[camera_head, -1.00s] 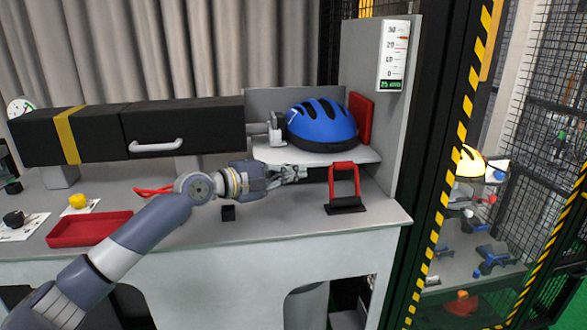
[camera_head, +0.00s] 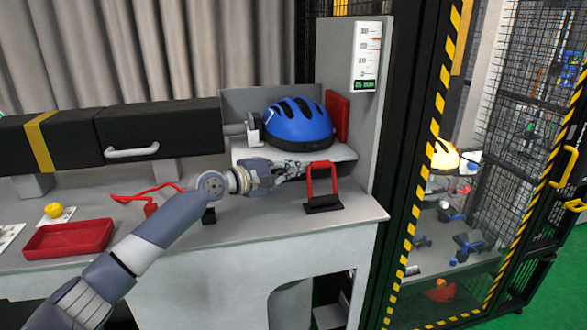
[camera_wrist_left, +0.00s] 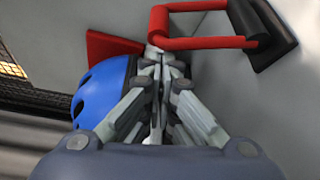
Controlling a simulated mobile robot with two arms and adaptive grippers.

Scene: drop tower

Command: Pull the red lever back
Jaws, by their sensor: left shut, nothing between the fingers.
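The red lever (camera_head: 321,165) is a U-shaped red handle standing upright on a black base on the grey bench, near its right end. It also shows at the top of the left wrist view (camera_wrist_left: 205,43). My left gripper (camera_head: 303,168) is shut and empty, with its fingertips just left of the lever's upper part in the head view. In the left wrist view, the fingertips (camera_wrist_left: 160,58) are right by the handle's left end; I cannot tell if they touch it. My right gripper is not in view.
A blue helmet (camera_head: 297,125) sits on a light shelf (camera_head: 340,154) behind the lever, before a red pad (camera_head: 337,116). A black beam (camera_head: 190,130) runs along the bench's back. A red tray (camera_head: 68,239) lies at left. Bench right of the lever is clear.

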